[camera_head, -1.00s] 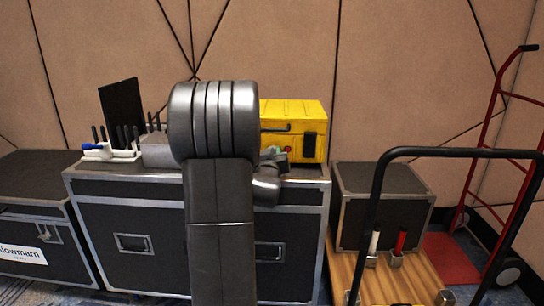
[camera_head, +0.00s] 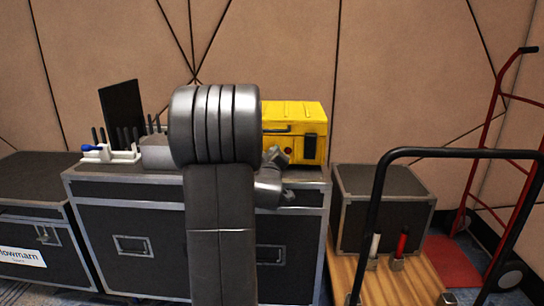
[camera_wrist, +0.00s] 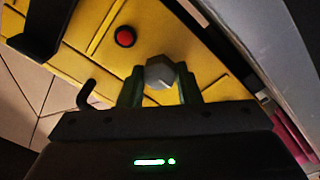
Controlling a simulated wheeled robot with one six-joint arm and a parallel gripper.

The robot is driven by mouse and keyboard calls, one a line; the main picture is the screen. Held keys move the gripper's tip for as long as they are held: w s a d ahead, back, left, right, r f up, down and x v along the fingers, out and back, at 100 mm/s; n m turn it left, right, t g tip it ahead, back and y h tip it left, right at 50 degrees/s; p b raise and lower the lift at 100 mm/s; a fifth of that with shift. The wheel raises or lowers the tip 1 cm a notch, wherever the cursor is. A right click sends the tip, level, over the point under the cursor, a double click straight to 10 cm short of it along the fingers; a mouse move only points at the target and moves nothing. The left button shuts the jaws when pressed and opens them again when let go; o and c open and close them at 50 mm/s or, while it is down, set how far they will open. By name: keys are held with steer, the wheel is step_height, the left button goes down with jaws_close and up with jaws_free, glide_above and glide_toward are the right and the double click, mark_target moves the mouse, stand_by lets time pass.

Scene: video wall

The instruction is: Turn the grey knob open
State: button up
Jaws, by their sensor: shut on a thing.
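The grey knob (camera_wrist: 160,72) is a faceted, many-sided piece on the yellow case in the wrist view. My gripper (camera_wrist: 160,86) has its two green fingers on either side of the knob and is shut on it. The yellow case (camera_head: 296,114) stands on the dark flight case, partly behind my arm in the head view. It also fills the upper part of the wrist view (camera_wrist: 90,45). In the head view the knob and my fingertips are hidden. How far the knob is turned cannot be told.
A red button (camera_wrist: 125,37) and a dark handle (camera_wrist: 40,25) are near the knob. The flight case (camera_head: 130,215) bears a white tool holder (camera_head: 120,156) at left. A black-handled platform cart (camera_head: 400,285) and a red hand truck (camera_head: 500,150) stand at right.

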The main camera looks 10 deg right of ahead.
stand_by(0.3)
steer(key=o, duration=1)
steer(key=shift+c, duration=0.2)
steer(key=p+v, duration=0.2)
steer(key=v, duration=1.1)
steer(key=shift+s, duration=0.4)
steer(key=shift+a+f, duration=0.1)
steer(key=shift+f, duration=0.05)
steer(key=b+x, duration=0.2)
steer(key=x, duration=1.2)
steer(key=shift+s, duration=0.1)
